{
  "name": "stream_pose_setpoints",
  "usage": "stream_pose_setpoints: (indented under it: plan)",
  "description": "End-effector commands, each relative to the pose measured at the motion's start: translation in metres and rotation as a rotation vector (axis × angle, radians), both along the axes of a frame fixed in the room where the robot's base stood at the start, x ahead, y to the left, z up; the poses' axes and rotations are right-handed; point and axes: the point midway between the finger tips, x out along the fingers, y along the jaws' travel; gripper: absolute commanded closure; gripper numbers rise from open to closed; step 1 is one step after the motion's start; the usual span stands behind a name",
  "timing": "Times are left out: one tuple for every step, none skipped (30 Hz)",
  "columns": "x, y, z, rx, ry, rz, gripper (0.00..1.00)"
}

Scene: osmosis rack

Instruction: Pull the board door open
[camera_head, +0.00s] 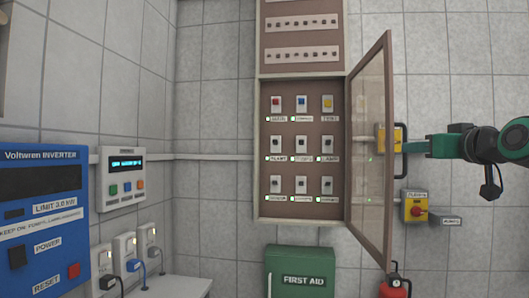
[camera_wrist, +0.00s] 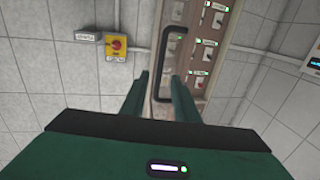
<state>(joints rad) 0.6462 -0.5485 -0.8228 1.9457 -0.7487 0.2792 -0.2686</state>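The board (camera_head: 258,150) is a brown wall cabinet in the head view. Its glazed door (camera_head: 388,60) stands swung open to the right, hinged on the right side. A black bar handle (camera_head: 401,165) is on the door's outer face. My gripper (camera_head: 410,147) comes from the right and reaches the handle. In the wrist view, the handle (camera_wrist: 163,45) runs between the two green fingertips of my gripper (camera_wrist: 160,77), with gaps showing on both sides. The fingers are apart and do not look closed on the bar.
Labelled switches and breakers (camera_head: 301,145) show inside the board. A yellow switch box with a red knob (camera_head: 414,207) is on the wall right of the door, below my arm. A green first aid box (camera_head: 300,272) and a red extinguisher (camera_head: 394,288) are below. A blue inverter (camera_head: 40,220) is left.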

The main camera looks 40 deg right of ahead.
Motion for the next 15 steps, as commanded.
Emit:
stream_pose_setpoints:
  plan:
    - [-0.009,0.006,0.001,-0.001,-0.003,-0.001,0.72]
    - [-0.013,0.009,0.001,0.000,-0.002,-0.001,0.72]
    - [-0.019,0.013,0.001,-0.001,-0.003,-0.001,0.72]
    - [-0.023,0.016,0.000,0.000,-0.001,-0.001,0.72]
    - [-0.026,0.018,0.000,0.000,-0.001,-0.001,0.72]
    - [-0.031,0.021,0.000,0.000,-0.001,-0.002,0.72]
    - [-0.034,0.023,0.000,0.001,-0.001,-0.002,0.72]
    - [-0.036,0.025,-0.001,0.001,0.000,-0.001,0.72]
    - [-0.039,0.027,-0.001,0.001,0.000,-0.001,0.72]
    - [-0.041,0.028,-0.001,0.001,0.000,-0.001,0.72]
    - [-0.042,0.029,-0.001,0.001,0.000,-0.001,0.72]
    - [-0.043,0.030,-0.001,0.002,0.001,-0.001,0.72]
    - [-0.044,0.031,-0.001,0.003,0.002,-0.001,0.72]
    - [-0.045,0.031,-0.001,0.003,0.002,-0.001,0.72]
    - [-0.045,0.032,-0.001,0.003,0.002,-0.001,0.72]
